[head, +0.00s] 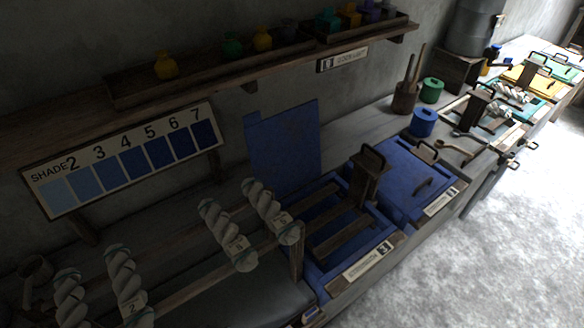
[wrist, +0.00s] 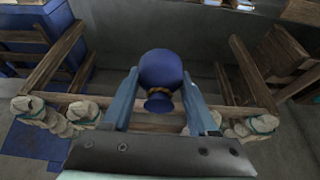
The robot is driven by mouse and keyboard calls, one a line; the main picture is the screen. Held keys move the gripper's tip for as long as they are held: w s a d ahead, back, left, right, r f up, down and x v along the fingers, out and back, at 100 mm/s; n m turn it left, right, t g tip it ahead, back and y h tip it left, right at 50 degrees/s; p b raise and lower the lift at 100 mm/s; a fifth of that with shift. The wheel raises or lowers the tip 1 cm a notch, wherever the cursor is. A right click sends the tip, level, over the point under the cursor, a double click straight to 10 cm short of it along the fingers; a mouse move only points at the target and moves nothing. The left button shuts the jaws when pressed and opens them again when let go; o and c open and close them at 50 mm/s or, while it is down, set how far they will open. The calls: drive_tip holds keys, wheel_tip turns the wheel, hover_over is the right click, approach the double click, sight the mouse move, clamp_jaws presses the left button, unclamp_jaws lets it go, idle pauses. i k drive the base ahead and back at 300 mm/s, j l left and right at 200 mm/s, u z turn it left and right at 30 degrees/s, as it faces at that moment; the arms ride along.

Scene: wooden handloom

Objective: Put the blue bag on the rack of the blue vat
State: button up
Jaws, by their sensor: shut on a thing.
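My gripper (wrist: 160,108) shows only in the wrist view. It is shut on the blue bag (wrist: 161,70), a round dark blue pouch with a tied brown neck, held between its two fingers. The head view shows neither. In the head view an open blue vat (head: 381,238) labelled 3 stands right of centre, with a wooden slatted rack (head: 338,238) across its top. No bag lies on the slats that show. In the wrist view the bag is over a wooden rail and grey surface, apart from blue surfaces at the left.
Twisted pale hanks (head: 220,232) hang on wooden rails left of the vat. A blue panel (head: 283,145) stands behind it. A lidded blue vat (head: 400,178) adjoins it at right. A wooden post with a handle (head: 368,175) rises between them. A shelf (head: 215,68) runs above.

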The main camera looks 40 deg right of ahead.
sight(313, 225)
drive_tip(key=i+l, duration=0.1)
drive_tip(key=l, duration=0.45)
drive_tip(key=i+l, duration=0.1)
drive_tip(key=l, duration=0.45)
drive_tip(key=i+l, duration=0.1)
drive_tip(key=l, duration=0.45)
drive_tip(key=i+j, duration=0.25)
drive_tip(key=i, duration=0.25)
drive_tip(key=l+z, duration=0.05)
